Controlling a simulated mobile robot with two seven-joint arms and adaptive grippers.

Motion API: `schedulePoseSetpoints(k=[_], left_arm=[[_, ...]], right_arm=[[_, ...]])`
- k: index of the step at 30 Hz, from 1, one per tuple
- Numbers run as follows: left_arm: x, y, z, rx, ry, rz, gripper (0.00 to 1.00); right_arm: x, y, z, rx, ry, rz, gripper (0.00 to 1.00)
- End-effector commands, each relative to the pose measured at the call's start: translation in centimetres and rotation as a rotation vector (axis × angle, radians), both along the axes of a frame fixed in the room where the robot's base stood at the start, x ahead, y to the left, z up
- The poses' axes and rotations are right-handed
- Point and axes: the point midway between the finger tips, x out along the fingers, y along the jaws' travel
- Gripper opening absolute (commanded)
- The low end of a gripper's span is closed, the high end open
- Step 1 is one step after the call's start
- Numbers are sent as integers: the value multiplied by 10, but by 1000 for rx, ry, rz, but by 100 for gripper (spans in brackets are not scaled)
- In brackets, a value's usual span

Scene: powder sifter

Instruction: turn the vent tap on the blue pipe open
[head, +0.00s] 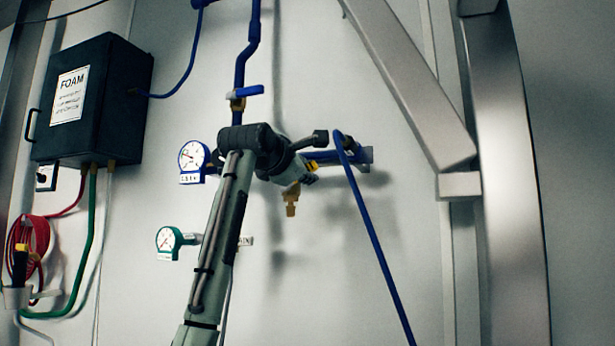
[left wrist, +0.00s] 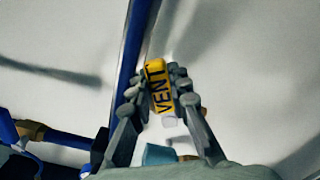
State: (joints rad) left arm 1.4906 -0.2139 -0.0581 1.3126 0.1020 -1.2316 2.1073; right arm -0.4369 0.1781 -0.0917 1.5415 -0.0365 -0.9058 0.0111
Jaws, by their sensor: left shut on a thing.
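The vent tap's yellow handle, marked VENT, shows in the left wrist view (left wrist: 159,88) between my fingertips. My left gripper (left wrist: 161,90) is shut on it, one finger on each side. In the head view the gripper (head: 304,174) is at the wall by the blue pipe (head: 320,156), and a bit of the yellow handle (head: 312,166) shows beside its fingers. A brass fitting (head: 291,200) hangs just below the gripper. My arm and wrist hide much of the pipe and the tap's body. My right gripper is not in view.
A blue-rimmed gauge (head: 194,157) and a green-rimmed gauge (head: 170,241) sit left of my arm. A blue-handled valve (head: 246,92) is above my wrist. A blue hose (head: 372,232) runs down at right. Metal posts (head: 502,180) stand further right; a black FOAM box (head: 120,85) hangs left.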

Motion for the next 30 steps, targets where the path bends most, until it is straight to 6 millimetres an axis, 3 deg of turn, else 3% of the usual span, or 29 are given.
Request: schedulePoseSetpoints(k=[21, 22, 27, 30], left_arm=[[1, 2, 2, -87, 35, -1, 0], [1, 2, 2, -87, 35, -1, 20], [1, 2, 3, -86, 32, -1, 40], [1, 2, 3, -86, 31, -1, 40]], right_arm=[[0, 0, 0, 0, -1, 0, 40], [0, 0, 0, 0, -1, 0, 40], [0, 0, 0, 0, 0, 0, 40], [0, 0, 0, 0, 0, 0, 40]])
